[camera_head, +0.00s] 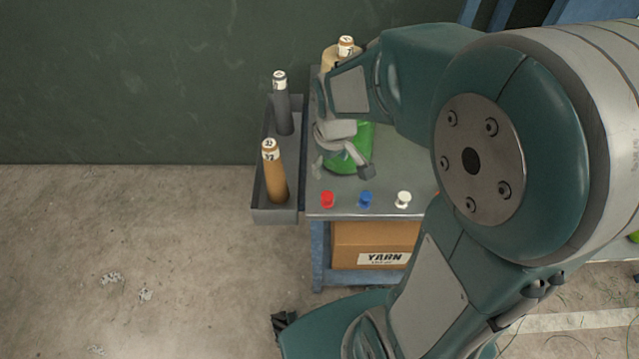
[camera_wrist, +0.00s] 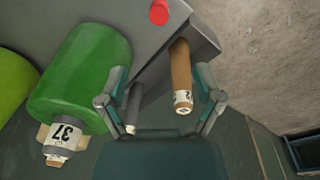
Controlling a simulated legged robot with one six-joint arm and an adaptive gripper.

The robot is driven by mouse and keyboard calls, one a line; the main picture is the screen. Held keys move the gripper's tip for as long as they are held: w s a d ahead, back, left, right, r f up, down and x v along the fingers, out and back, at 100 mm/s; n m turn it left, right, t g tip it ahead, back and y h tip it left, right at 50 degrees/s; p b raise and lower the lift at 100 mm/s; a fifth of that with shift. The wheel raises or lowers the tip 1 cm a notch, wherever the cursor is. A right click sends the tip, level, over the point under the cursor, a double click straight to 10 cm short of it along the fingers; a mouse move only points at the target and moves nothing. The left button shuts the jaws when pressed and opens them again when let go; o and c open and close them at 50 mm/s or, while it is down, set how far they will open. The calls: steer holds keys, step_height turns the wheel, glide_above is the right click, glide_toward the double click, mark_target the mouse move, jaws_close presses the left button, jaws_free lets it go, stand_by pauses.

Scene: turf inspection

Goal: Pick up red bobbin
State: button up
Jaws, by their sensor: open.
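The red bobbin (camera_head: 327,199) stands near the front left corner of the grey table top, at the left end of a short row of bobbins. In the wrist view the red bobbin (camera_wrist: 159,12) shows at the top edge, partly cut off. My gripper (camera_head: 343,172) is above the table, behind the bobbin row and apart from the red bobbin. In the wrist view my gripper (camera_wrist: 160,98) has its fingers spread wide with nothing held between them. The brown spool and the dark spool show beyond the fingers.
A blue bobbin (camera_head: 365,200) and a white bobbin (camera_head: 403,200) stand right of the red one. A green yarn cone (camera_wrist: 85,75) lies close to my gripper. A side tray holds a brown spool (camera_head: 275,178) and a dark spool (camera_head: 283,110). A yarn box (camera_head: 350,240) sits below.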

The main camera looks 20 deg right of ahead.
steer(key=n+g, duration=0.1)
glide_toward(327, 195)
steer(key=shift+s+d+f, duration=0.1)
steer(key=shift+s+d, duration=0.05)
steer(key=shift+d, duration=0.55)
steer(key=f, duration=0.3)
steer(key=a+f, duration=0.1)
steer(key=f, duration=0.1)
steer(key=shift+f, duration=0.2)
steer(key=shift+d+f, duration=0.1)
steer(key=shift+f, duration=0.5)
steer(key=f, duration=0.4)
steer(key=shift+a+f, duration=0.2)
steer(key=shift+a, duration=0.15)
steer(key=c, duration=1)
